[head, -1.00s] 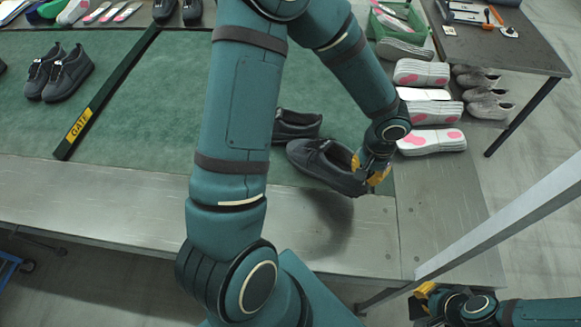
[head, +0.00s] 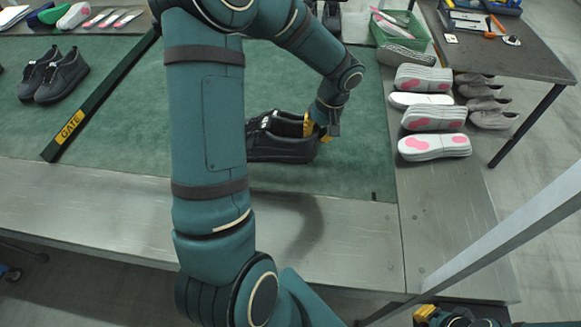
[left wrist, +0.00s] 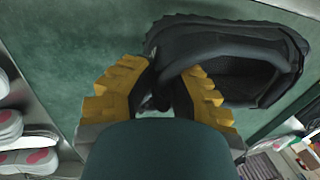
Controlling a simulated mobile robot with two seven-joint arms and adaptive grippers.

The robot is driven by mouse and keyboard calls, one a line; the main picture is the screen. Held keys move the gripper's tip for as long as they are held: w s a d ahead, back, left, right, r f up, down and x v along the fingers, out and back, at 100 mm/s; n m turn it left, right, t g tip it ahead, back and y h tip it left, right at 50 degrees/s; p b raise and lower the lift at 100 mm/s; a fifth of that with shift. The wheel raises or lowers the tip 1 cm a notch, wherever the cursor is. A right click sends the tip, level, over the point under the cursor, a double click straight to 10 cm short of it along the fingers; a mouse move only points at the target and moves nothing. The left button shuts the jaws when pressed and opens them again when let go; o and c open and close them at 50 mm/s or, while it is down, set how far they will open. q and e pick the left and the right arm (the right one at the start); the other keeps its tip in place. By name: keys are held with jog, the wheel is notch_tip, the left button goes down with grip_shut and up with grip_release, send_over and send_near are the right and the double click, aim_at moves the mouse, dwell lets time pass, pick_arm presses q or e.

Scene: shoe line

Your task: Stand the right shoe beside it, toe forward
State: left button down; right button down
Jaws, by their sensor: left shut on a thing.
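The right shoe (head: 278,149), dark grey, is level beside its mate, toe to the left, on or just above the green mat (head: 350,165). The other dark shoe (head: 286,124) stands just behind it, partly hidden by it and by my arm. My left gripper (head: 318,131) is shut on the heel end of the right shoe. In the left wrist view its yellow fingers (left wrist: 163,95) pinch dark material, with a shoe opening (left wrist: 245,78) beside them. Whether the sole touches the mat is unclear. My right gripper (head: 425,314) is cut off at the lower edge.
White soles (head: 434,147) are stacked right of the mat, below a green bin (head: 400,32). Bare metal edge (head: 90,205) runs along the front. Grey shoes (head: 490,100) lie farther right.

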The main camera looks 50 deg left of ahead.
pick_arm(q)
jog(key=x, duration=0.3)
jog(key=d+b+x, duration=0.1)
jog(key=x, duration=0.2)
jog(key=w+b+x, duration=0.1)
jog(key=x, duration=0.2)
jog(key=shift+w+d+f, duration=0.15)
jog(key=shift+d+f, duration=0.05)
jog(key=shift+f, duration=0.05)
jog(key=shift+r, duration=0.1)
jog(key=c, duration=1)
grip_release()
jog(key=p+v, duration=0.2)
jog(key=v, duration=1)
jog(key=shift+p, duration=0.3)
